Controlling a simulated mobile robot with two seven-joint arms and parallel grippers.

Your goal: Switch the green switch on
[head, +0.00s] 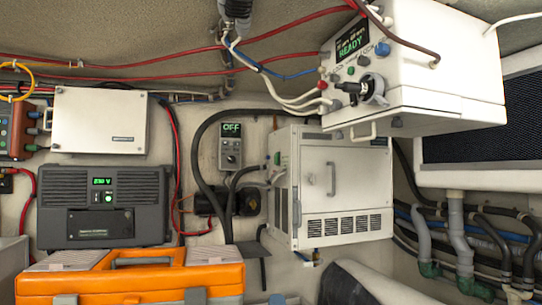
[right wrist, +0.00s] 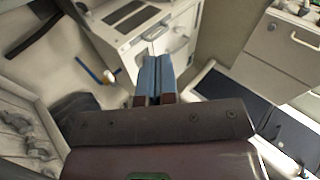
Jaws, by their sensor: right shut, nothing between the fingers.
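Which control is the green switch is hard to tell. A small grey control box (head: 230,150) on the back wall shows a green "OFF" display (head: 231,130); the colours of its small controls are unclear. A dark power unit (head: 75,225) at left shows "230 V" and a small green lit button (head: 108,198). The upper right white box (head: 450,85) reads "READY" and carries several coloured knobs. My right gripper (right wrist: 155,62) is shut and empty in the right wrist view, with blue fingers; I cannot make it out clearly in the head view. My left gripper is not in view.
A white cabinet (head: 345,190) with a handle stands mid-right and also shows in the right wrist view (right wrist: 165,25). An orange case (head: 130,280) lies front left. Red and black cables cross the wall. Pipes (head: 460,230) run at lower right.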

